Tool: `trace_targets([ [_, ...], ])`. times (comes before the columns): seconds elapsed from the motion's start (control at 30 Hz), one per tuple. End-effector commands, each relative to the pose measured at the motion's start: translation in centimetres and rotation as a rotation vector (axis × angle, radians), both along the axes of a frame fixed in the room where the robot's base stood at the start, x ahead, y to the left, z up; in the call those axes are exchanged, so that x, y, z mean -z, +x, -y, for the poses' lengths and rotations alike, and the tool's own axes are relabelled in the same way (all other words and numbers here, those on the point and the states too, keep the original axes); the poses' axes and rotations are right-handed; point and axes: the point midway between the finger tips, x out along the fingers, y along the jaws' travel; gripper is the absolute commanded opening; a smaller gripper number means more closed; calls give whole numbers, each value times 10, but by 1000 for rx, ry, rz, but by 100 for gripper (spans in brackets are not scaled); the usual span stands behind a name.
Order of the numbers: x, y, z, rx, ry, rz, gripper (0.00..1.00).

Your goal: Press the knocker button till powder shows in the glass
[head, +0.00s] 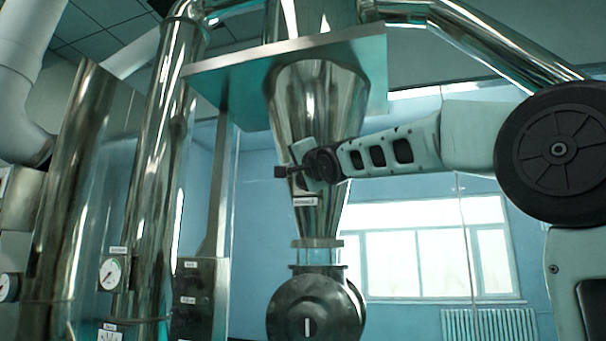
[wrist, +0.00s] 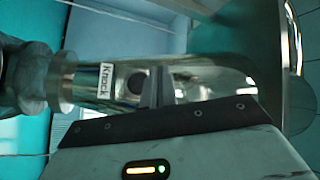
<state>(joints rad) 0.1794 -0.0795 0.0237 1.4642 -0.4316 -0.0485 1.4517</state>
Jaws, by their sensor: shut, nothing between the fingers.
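The steel hopper cone (head: 315,100) hangs in the middle of the head view, with a small label (head: 305,201) low on its front. My gripper (head: 316,168) is in front of the cone, just above that label, and hides part of it. In the wrist view my gripper's fingers (wrist: 158,88) are together and empty. A dark round spot, apparently the knocker button (wrist: 137,83), is right beside the fingertips, next to the "Knock" label (wrist: 105,80). I cannot tell whether they touch. The sight glass (head: 318,256) under the cone looks clear, with no powder visible.
A round metal valve housing (head: 315,308) is below the glass. A flat plate (head: 225,72) surrounds the cone's top. Steel pipes, a dial gauge (head: 115,273) and a control box (head: 193,295) stand at left.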

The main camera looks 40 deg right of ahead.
Motion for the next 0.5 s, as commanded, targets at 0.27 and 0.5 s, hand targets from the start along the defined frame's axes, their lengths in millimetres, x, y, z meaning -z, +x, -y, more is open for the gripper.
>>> trace_targets([
  [0.27, -5, 25, 31, 3, 0, -4, 0],
  [0.5, -4, 40, 50, 1, 0, -3, 0],
])
